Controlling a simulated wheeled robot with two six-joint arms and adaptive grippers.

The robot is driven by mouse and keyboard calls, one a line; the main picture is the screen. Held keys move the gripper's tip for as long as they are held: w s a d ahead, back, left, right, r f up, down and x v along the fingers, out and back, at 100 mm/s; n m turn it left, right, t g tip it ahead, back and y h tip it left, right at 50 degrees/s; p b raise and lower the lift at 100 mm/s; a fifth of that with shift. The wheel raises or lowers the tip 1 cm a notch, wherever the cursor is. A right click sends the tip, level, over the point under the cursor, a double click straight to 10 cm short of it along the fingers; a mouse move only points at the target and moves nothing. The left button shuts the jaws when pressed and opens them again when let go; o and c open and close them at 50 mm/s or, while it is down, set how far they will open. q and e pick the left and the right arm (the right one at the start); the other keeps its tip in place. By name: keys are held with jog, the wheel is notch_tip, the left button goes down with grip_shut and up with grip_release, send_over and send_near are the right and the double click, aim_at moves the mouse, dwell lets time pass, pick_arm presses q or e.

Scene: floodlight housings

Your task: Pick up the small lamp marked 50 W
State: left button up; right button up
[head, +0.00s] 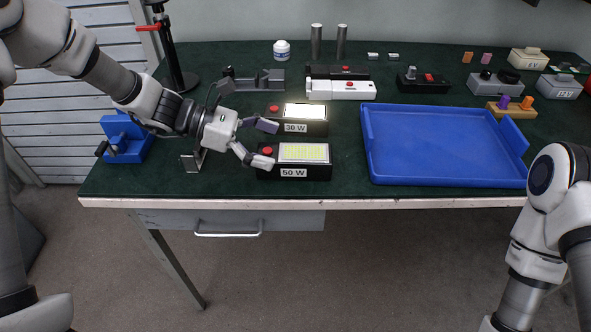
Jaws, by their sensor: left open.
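The lamp marked 50 W (320,173) is a black box near the front edge of the table. It has a lit yellow panel on top, a red button at its left and a white label on its front. A similar lamp marked 30 W (318,128) lies just behind it, with a pale panel and a red button. My left gripper (267,143) is open at the left ends of the two lamps. Its near fingertip is by the 50 W lamp's red button and the other is by the 30 W lamp; contact cannot be told. My right gripper is out of view.
An empty blue tray (445,183) lies right of the lamps. A white device (352,91) and metal posts (316,41) stand behind. A black stand (173,55) and blue fixture (125,139) are at left. Small switch boxes fill the back right.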

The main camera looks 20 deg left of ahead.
aim_at(294, 152)
pick_arm(q)
jog(key=x, duration=0.4)
jog(key=shift+s+d+f, duration=0.1)
jog(key=shift+s+d, duration=0.1)
jog(key=shift+w+d+f, duration=0.1)
jog(key=shift+w+d, duration=0.1)
jog(key=shift+d, duration=0.25)
jog(key=shift+a, duration=0.1)
jog(key=c, duration=1.6)
jog(key=shift+c, duration=0.2)
